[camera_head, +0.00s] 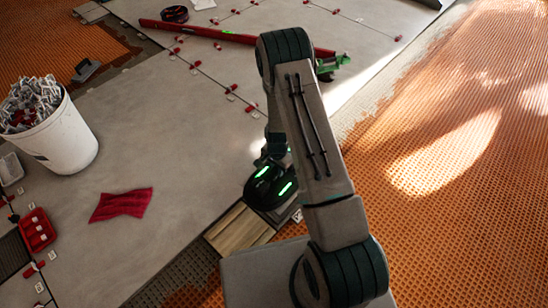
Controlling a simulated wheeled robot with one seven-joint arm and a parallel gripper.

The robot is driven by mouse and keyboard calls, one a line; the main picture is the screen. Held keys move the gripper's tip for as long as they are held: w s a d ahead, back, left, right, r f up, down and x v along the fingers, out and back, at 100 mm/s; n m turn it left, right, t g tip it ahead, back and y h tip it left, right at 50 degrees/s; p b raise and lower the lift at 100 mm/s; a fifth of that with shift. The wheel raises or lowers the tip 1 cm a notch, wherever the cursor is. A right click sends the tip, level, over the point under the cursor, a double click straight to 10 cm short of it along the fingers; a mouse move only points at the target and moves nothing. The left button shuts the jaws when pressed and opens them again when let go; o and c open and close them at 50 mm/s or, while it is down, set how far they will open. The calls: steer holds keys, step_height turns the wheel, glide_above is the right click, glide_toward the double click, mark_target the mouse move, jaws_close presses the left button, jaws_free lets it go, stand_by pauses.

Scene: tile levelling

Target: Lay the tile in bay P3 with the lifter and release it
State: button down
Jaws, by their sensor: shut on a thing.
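A narrow strip of grey surface shows under the lifter's right side, perhaps the tile's edge; the rest is hidden. I cannot tell whether it touches the floor. Bay P3 cannot be made out; no bay label is readable.
Wooden boards (238,230) lie just below the lifter. A red cloth (121,204), a white bucket of clips (50,125) and a red tray (37,230) are left. A long red bar (215,34) lies at the back. Orange matting (450,210) covers the right. Laid grey tiles (180,130) have red clips along joints.

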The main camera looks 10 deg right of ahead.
mark_target(278, 179)
steer(key=shift+s+d+f+m, duration=0.1)
steer(key=shift+f+m, duration=0.05)
steer(key=shift+f, duration=0.45)
steer(key=shift+s+d+f+m, duration=0.1)
steer(key=shift+f+m, duration=0.05)
steer(key=shift+f, duration=0.4)
steer(key=shift+f+b, duration=2.7)
steer(key=shift+f, duration=0.85)
steer(key=shift+a+f+b, duration=0.1)
steer(key=shift+f+b, duration=0.4)
steer(key=shift+f, duration=0.25)
steer(key=c, duration=1.2)
jaws_free()
steer(key=shift+o, duration=0.2)
steer(key=shift+s+f, duration=0.1)
steer(key=shift+s, duration=0.05)
step_height(278, 179, up, 14)
steer(key=p, duration=0.6)
